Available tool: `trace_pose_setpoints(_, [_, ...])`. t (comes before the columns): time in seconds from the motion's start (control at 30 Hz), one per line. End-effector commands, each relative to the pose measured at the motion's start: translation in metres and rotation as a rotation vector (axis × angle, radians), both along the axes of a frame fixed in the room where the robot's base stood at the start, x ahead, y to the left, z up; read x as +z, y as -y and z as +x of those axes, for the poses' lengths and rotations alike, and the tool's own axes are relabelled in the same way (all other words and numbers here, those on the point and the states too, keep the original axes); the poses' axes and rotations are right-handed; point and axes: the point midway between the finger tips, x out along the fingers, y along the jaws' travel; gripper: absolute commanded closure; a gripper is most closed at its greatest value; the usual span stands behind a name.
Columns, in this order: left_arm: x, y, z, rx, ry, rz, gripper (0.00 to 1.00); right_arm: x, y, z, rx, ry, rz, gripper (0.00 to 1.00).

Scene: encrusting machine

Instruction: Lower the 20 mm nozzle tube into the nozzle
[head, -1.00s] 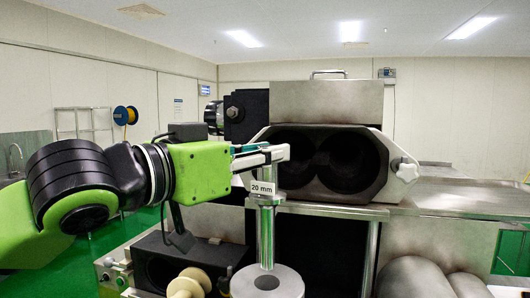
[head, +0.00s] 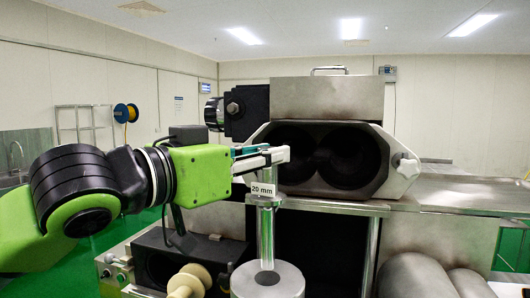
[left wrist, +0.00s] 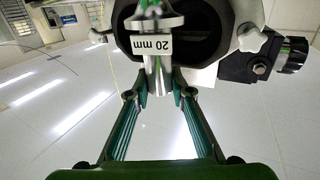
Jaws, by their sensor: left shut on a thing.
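The 20 mm nozzle tube (head: 266,236) is an upright shiny metal tube with a flange near its top and a white "20 mm" label. My left gripper (head: 283,154) is shut on its upper end. In the left wrist view, the green fingers (left wrist: 160,94) close on the tube (left wrist: 157,75) from both sides. Below it in the head view is a grey round piece (head: 287,282) with a hole in its top, apparently the nozzle. The tube's lower end shows just above or behind that hole; I cannot tell whether they touch. My right gripper is not in view.
The steel encrusting machine (head: 328,99) stands behind, with two dark round openings. A steel table (head: 470,196) lies to the right. A black box (head: 205,250) and a beige spool-shaped piece (head: 188,283) are left of the tube. Grey cylinders (head: 418,278) lie at the lower right.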

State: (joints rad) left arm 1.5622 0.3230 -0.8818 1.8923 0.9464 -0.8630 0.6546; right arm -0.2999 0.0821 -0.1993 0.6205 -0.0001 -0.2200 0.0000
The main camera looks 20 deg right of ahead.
Motion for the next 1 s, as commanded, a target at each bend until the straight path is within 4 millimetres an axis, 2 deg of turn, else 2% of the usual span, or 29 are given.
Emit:
trace_pose_setpoints(0.6, [-0.046,0.000,0.000,-0.001,0.002,-0.001,1.00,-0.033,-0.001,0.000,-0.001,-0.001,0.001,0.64])
trace_pose_setpoints(1.0, [-0.048,0.000,-0.001,-0.001,0.002,-0.001,1.00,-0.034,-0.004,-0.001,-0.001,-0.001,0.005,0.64])
